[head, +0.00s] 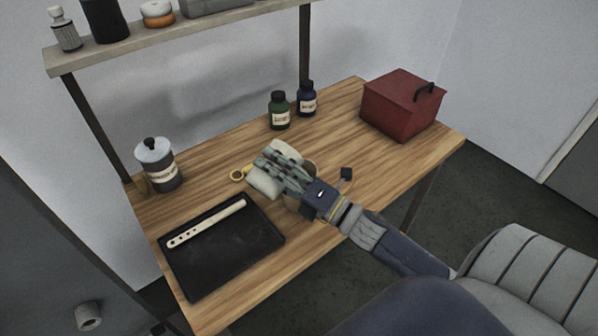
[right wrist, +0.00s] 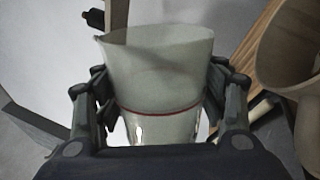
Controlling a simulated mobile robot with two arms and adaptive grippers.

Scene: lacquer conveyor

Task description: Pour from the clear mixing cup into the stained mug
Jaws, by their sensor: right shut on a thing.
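The clear mixing cup (right wrist: 160,75) is a pale, translucent cup with a spout at its rim and a red line around it. My right gripper (right wrist: 160,108) is shut on its sides. In the head view the cup (head: 264,183) is partly covered by the fingers of the right gripper (head: 277,168), above the table. The mug (right wrist: 308,115) is beige and stands close beside the cup at the right of the wrist view, its open mouth partly showing. In the head view the hand mostly hides the mug. I cannot tell the liquid level. My left gripper is not in view.
A black tray (head: 225,262) with a pale perforated strip (head: 206,224) lies at the front left. A lidded canister (head: 158,165), a green bottle (head: 279,111), a blue bottle (head: 307,100) and a red box (head: 402,106) stand farther back.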

